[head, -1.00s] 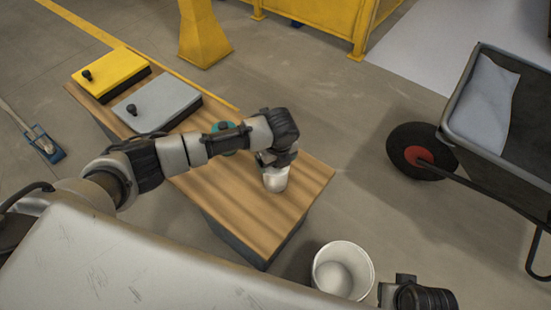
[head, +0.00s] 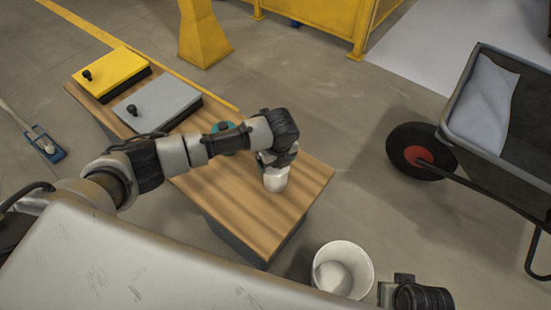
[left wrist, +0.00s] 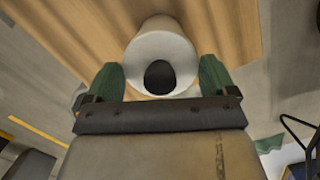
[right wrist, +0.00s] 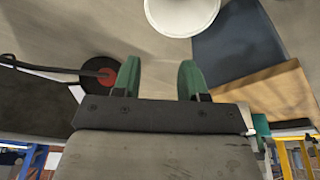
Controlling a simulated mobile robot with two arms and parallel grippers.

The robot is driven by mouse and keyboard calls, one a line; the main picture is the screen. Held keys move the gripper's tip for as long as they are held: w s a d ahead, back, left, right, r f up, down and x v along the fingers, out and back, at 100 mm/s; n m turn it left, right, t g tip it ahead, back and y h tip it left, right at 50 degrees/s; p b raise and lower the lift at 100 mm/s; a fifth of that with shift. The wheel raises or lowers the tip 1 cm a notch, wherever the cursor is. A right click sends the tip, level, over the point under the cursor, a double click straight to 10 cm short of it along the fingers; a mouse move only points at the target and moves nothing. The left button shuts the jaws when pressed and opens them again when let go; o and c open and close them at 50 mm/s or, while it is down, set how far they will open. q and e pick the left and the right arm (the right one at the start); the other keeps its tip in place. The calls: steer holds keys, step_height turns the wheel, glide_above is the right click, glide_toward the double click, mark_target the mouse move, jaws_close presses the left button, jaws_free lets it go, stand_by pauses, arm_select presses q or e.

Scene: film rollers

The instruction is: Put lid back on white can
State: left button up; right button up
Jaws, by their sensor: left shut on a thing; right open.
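The white can (head: 275,183) stands upright near the right end of the wooden table. My left gripper (head: 276,166) is directly above it, pointing down. In the left wrist view, a white lid with a black knob (left wrist: 160,78) lies between the two green fingers of my left gripper (left wrist: 160,82), which is shut on it. The white can's side (left wrist: 160,24) shows beyond the lid, in line with it. I cannot tell whether the lid rests on the rim or hangs just above it. My right gripper (right wrist: 160,78) is open and empty, away from the table.
On the wooden table (head: 235,200) are a yellow box (head: 112,70), a grey box (head: 160,103) and a teal round thing (head: 220,128) partly behind my left arm. A white bucket (head: 363,270) stands in front. A wheelbarrow (head: 455,125) is at right.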

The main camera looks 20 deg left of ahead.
steer(key=shift+a+f, duration=0.1)
steer(key=shift+a+f, duration=0.1)
steer(key=shift+f, duration=0.15)
steer(key=shift+f, duration=0.4)
steer(key=shift+f, duration=0.1)
steer(key=shift+s+f, duration=0.1)
steer(key=shift+f, duration=0.1)
arm_select(q)
steer(key=o, duration=0.7)
arm_select(e)
steer(key=shift+r, duration=0.1)
